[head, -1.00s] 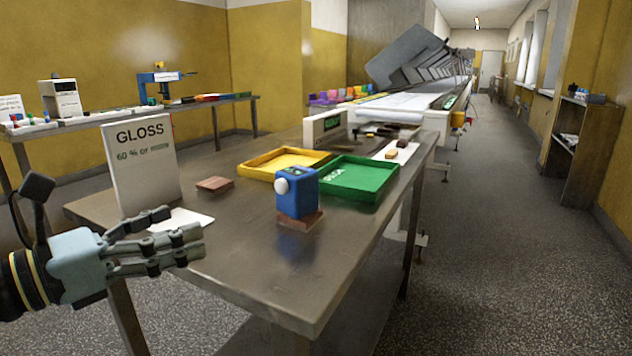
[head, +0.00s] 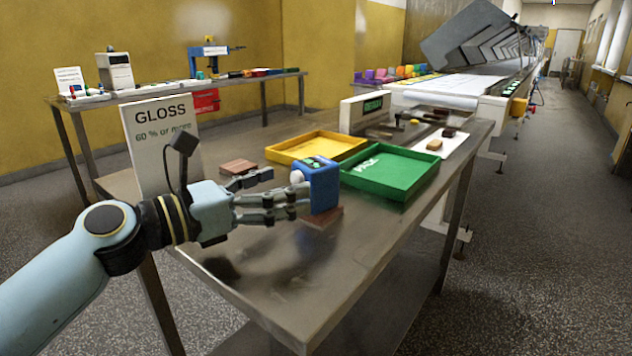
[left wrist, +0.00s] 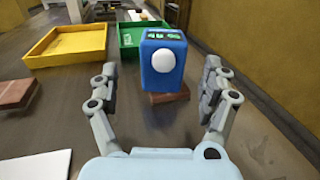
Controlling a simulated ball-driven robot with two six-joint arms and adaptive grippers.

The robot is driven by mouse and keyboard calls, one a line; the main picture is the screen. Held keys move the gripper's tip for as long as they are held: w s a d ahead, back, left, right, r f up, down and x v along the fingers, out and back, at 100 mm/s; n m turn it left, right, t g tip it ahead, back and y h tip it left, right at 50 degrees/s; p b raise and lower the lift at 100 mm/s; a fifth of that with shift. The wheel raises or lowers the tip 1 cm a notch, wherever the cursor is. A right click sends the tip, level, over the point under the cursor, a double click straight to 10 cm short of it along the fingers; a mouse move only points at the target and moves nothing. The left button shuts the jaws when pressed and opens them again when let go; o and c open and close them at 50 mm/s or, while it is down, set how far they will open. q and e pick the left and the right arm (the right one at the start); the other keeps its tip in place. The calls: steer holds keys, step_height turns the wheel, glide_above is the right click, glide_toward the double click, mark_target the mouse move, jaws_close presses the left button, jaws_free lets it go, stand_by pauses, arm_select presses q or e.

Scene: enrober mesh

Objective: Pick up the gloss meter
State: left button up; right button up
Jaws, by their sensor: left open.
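The gloss meter is a blue box (head: 323,183) with a white round knob and a small green display on top. It stands on a brown tile (head: 322,216) on the steel table. My left gripper (head: 282,196) is open just left of the meter, its fingers pointing at it. In the left wrist view the meter (left wrist: 163,62) is straight ahead between the spread fingers (left wrist: 160,98), knob side facing the camera, and appears just beyond the fingertips. Whether a finger touches it I cannot tell. My right gripper is not in view.
A yellow tray (head: 275,153) and a green tray (head: 420,190) marked PASS stand behind the meter. A white GLOSS sign (head: 150,165) stands behind my left arm. Another brown tile (head: 238,166) lies left of the yellow tray. The table's front right (head: 345,270) is clear.

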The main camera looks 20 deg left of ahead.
mark_target(316, 184)
arm_select(q)
steer(key=x, duration=0.4)
steer(key=shift+d+f, duration=0.2)
steer(key=shift+f, duration=0.05)
steer(key=c, duration=1.3)
steer(key=shift+c, duration=0.8)
steer(key=shift+r, duration=0.15)
